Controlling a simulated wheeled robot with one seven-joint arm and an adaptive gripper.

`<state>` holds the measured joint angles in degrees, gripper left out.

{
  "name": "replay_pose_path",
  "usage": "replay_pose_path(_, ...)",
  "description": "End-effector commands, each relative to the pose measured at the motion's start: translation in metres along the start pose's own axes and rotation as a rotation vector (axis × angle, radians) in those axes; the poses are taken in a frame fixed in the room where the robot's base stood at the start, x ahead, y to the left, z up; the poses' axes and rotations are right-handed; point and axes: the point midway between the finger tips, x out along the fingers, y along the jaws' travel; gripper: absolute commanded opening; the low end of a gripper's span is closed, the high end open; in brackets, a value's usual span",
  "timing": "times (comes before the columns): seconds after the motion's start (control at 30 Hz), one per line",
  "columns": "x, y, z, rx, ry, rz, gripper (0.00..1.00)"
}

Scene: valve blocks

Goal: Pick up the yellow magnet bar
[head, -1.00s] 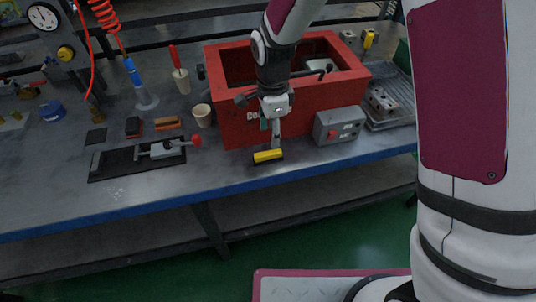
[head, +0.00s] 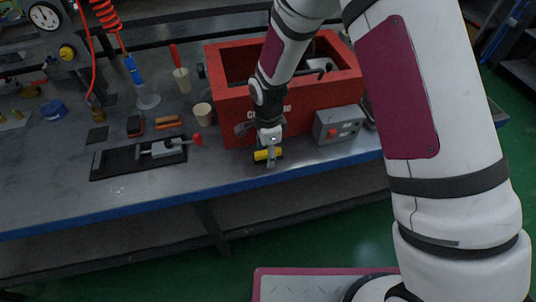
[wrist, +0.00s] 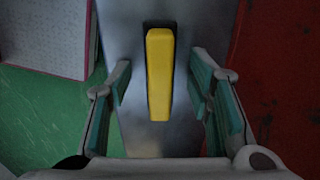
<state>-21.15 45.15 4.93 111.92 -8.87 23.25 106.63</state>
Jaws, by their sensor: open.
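The yellow magnet bar (head: 262,155) lies on the workbench near its front edge, just in front of the red box. In the wrist view the yellow magnet bar (wrist: 160,75) runs up and down the picture, with a dark edge along its side. My gripper (head: 269,160) is directly over the bar and partly hides it in the head view. In the wrist view my gripper (wrist: 160,88) is open, with one teal-padded finger on each side of the bar and a gap on both sides. The fingers' exact height above the bench is hard to tell.
The red box (head: 232,117) stands close behind my gripper and shows at the right in the wrist view. A grey switch box (head: 338,126) is to the right. A black plate with a clamp (head: 120,163) lies to the left. The blue bench edge (head: 200,196) is just in front.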

Motion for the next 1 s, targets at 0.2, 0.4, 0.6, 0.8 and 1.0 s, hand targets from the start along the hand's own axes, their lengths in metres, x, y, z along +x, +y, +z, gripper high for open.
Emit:
replay_pose_path(0.2, 0.000, 0.000, 0.000, 0.000, 0.000, 0.000, 0.22)
replay_pose_path(0.4, -0.001, 0.000, 0.000, 0.000, 0.000, 0.000, 0.00)
replay_pose_path(0.6, -0.001, 0.000, 0.000, 0.000, 0.000, 0.000, 0.00)
replay_pose_path(0.8, -0.008, -0.001, 0.000, 0.001, 0.000, -0.001, 0.00)
replay_pose_path(1.0, -0.029, -0.001, 0.000, 0.001, 0.001, -0.003, 0.00)
